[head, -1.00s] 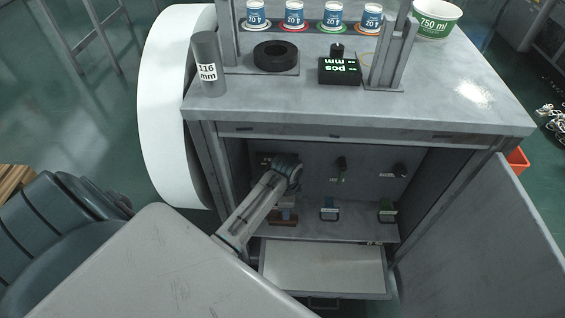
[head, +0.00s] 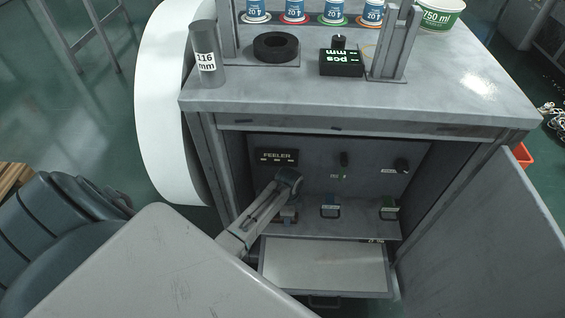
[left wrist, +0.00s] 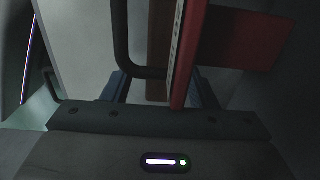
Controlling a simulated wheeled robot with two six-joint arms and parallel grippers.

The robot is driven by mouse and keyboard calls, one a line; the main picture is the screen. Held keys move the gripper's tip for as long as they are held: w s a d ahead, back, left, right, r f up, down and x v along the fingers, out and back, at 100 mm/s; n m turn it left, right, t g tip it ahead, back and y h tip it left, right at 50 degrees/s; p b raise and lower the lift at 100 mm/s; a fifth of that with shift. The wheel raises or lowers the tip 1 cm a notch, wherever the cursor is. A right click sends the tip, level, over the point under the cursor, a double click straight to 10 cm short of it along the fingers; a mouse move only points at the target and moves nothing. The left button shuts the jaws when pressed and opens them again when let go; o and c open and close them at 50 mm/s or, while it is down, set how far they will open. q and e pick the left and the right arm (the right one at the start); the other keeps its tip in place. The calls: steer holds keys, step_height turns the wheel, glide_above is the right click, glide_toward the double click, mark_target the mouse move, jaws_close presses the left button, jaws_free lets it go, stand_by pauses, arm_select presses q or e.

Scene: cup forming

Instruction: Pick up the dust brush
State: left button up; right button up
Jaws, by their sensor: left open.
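My left arm reaches into the open cabinet in the head view, with its gripper (head: 288,208) low over the left end of the shelf. In the left wrist view, the gripper (left wrist: 162,88) is open. A dark loop handle (left wrist: 122,45) and an upright red plate with a pale label (left wrist: 186,50) stand between or just beyond its fingers. A brown block (left wrist: 158,52) shows behind them. The head view shows only a small brownish part at the gripper, mostly hidden. I cannot tell for sure whether this is the dust brush. My right gripper is not in view.
A pulled-out drawer (head: 325,268) lies below. The back panel (head: 310,165) carries knobs. The open door (head: 480,235) bounds the right; the cabinet top (head: 440,95) is above.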

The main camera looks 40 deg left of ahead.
arm_select(q)
steer(key=shift+f, duration=0.15)
jaws_close()
